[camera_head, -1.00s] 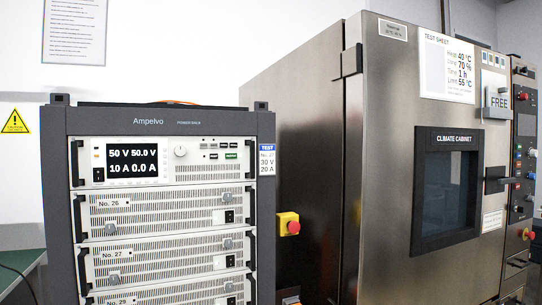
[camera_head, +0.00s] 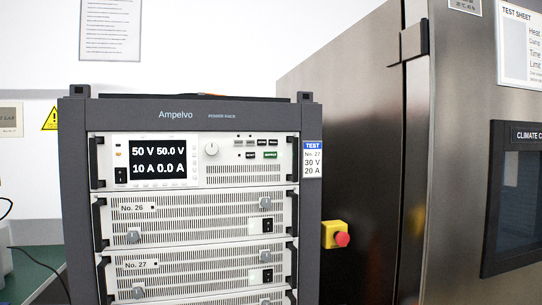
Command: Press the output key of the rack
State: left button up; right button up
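The rack (camera_head: 190,113), labelled Ampelvo, stands left of centre. Its top unit has a dark display (camera_head: 158,161) reading 50 V, 50.0 V, 10 A and 0.0 A. Right of the display are a round knob (camera_head: 211,149) and small keys. The green key (camera_head: 270,155) in the lower row is probably the output key; its lettering is too small to read surely. Units No. 26 (camera_head: 200,216) and No. 27 (camera_head: 200,273) sit below. Neither gripper is in view.
The steel climate cabinet (camera_head: 455,150) fills the right side. A yellow box with a red emergency button (camera_head: 341,239) sits between rack and cabinet. A green table (camera_head: 38,272) stands at the lower left. A warning sign (camera_head: 50,118) hangs on the wall.

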aim_at(266, 154)
jog(key=z, duration=0.6)
jog(key=k, duration=0.65)
jog(key=z, duration=0.75)
jog(key=i, duration=0.6)
jog(key=u, duration=0.75)
jog(key=i, duration=1)
jog(key=u, duration=1.1)
